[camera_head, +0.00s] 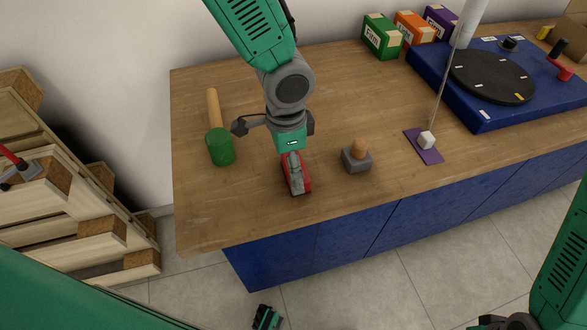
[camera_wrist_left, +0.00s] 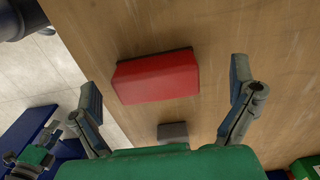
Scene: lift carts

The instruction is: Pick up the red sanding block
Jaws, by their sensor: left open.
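The red sanding block (camera_head: 297,178) lies on the wooden bench top near its front edge, with a grey upper part. In the left wrist view the block (camera_wrist_left: 157,78) appears as a plain red box between my two spread fingers. My left gripper (camera_head: 276,126) is open and empty above the bench, close to the block in the head view. In the wrist view its fingers (camera_wrist_left: 167,82) stand apart on either side of the block, with gaps at both sides.
A green mallet (camera_head: 220,147) lies left of the block. A grey block with a wooden knob (camera_head: 357,160) stands to its right. Farther right are a purple pad (camera_head: 432,156), a blue turntable base (camera_head: 480,112) and several boxes. Wooden crates (camera_head: 105,232) stand left.

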